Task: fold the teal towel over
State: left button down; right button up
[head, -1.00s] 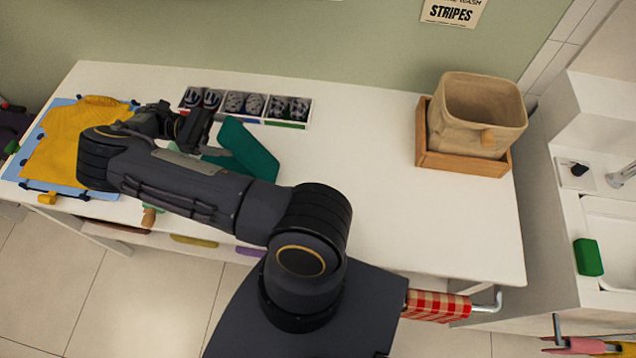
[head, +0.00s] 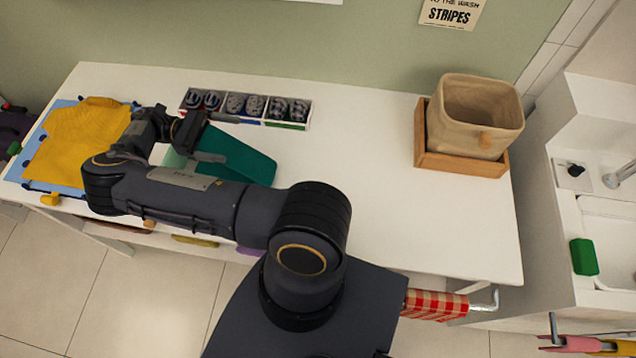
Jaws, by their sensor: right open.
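The teal towel (head: 238,163) lies on the white table, left of its middle. Its right part looks flat and folded over; a paler green area (head: 176,158) shows at its left, partly behind my arm. My right gripper (head: 224,138) is open over the towel's upper left part, its two fingers apart with nothing seen between them. The gripper and arm hide the towel's left and lower edges. My left gripper is not in view.
A divided box (head: 309,113) with rolled socks stands just behind the towel. A yellow garment (head: 75,140) lies on a blue board at the left. A fabric bin (head: 478,115) sits in a wooden tray (head: 463,163) at the right. The table's middle right is clear.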

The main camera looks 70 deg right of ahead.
notch_tip(320, 180, up, 9)
dwell(0.9)
dwell(1.6)
